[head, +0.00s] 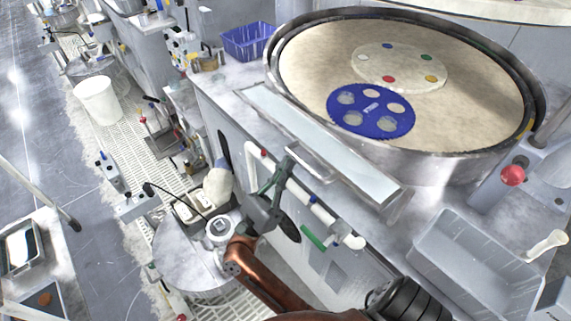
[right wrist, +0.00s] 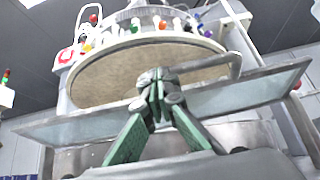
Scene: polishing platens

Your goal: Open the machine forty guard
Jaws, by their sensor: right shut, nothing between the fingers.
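The guard (head: 325,143) is a long translucent panel with a pale metal frame along the front of the round polishing machine. It lies low in front of the basin rim, and a bar handle (head: 308,165) is on its front edge. No machine number is readable. My right gripper (head: 289,165) has green fingers and is just left of the handle in the head view; contact cannot be told. In the right wrist view, the gripper (right wrist: 156,82) is shut and empty in front of the guard panel (right wrist: 245,92). My left gripper is not in view.
The basin holds a beige platen (head: 310,70) with a blue holed disc (head: 371,110) on it. A red knob (head: 512,175) and a grey tray (head: 470,265) are at the right. White pipes (head: 315,205) run below the guard. A blue basket (head: 247,40) stands behind.

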